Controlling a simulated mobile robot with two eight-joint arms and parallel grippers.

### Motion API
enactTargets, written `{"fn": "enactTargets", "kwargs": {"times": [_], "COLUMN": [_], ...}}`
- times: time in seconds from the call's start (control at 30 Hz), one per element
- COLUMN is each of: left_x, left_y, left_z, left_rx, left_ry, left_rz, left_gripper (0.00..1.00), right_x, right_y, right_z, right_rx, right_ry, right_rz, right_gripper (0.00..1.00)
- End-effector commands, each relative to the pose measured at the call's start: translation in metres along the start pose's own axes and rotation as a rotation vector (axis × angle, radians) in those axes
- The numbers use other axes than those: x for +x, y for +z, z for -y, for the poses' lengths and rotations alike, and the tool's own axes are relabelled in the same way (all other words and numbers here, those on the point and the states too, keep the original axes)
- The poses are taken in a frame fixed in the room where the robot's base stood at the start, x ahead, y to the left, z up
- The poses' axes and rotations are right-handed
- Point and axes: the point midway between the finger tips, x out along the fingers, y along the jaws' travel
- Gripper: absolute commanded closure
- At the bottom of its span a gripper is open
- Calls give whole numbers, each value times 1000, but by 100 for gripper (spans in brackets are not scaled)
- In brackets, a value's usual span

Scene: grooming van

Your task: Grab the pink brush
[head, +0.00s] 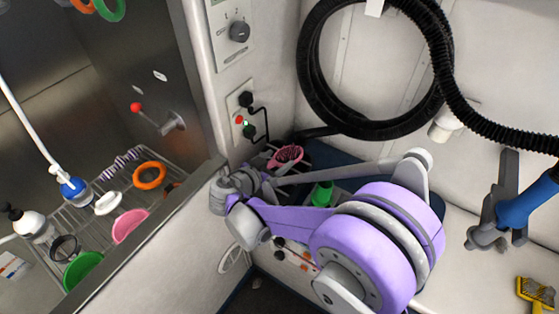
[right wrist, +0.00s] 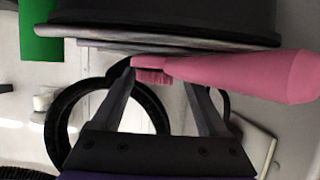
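The pink brush (head: 287,154) lies on the dark surface against the back wall, past the corner of the tub. In the right wrist view, its thick pink handle (right wrist: 250,76) runs to the right and its bristled head (right wrist: 152,76) lies across the fingertips. My right gripper (head: 275,163) is at the brush, partly hidden by my own purple arm. In the right wrist view its two fingers (right wrist: 163,72) stand wide apart, with the brush head between or just beyond their tips. Contact cannot be told. My left gripper is out of view.
A green bottle (head: 322,194) stands close to the right of the brush, behind my arm. A black coiled hose (head: 312,48) hangs above. The steel tub's wall (head: 185,228) is at left, with bowls and bottles on its rack. A power outlet (head: 243,112) with cords is above the brush.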

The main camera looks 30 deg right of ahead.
Motion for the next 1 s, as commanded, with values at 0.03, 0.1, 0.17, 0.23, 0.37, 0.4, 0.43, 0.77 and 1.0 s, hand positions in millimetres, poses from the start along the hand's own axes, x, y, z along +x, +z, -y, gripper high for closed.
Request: {"fn": "enactTargets", "kwargs": {"times": [0.03, 0.1, 0.17, 0.23, 0.37, 0.4, 0.43, 0.77, 1.0], "left_x": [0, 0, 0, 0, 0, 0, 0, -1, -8], "left_y": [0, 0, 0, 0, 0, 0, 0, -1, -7], "left_z": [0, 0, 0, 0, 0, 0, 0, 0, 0], "left_rx": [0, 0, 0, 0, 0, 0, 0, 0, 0], "left_ry": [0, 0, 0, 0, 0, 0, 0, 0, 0], "left_rz": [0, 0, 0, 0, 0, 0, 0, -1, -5], "left_gripper": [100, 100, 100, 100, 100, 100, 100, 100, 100], "right_x": [0, 0, 0, 0, 0, 0, 0, -3, -20], "right_y": [0, 0, 0, 0, 0, 0, 0, -6, -48], "right_z": [0, 0, 0, 0, 0, 0, 0, 0, 0], "right_rx": [0, 0, 0, 0, 0, 1, 1, 1, 1], "right_ry": [0, 0, 0, 0, 0, 0, 0, 0, 0], "right_rz": [0, 0, 0, 1, 1, 1, 1, 0, 0], "right_gripper": [35, 48, 58, 71, 94, 95, 95, 95, 95]}}
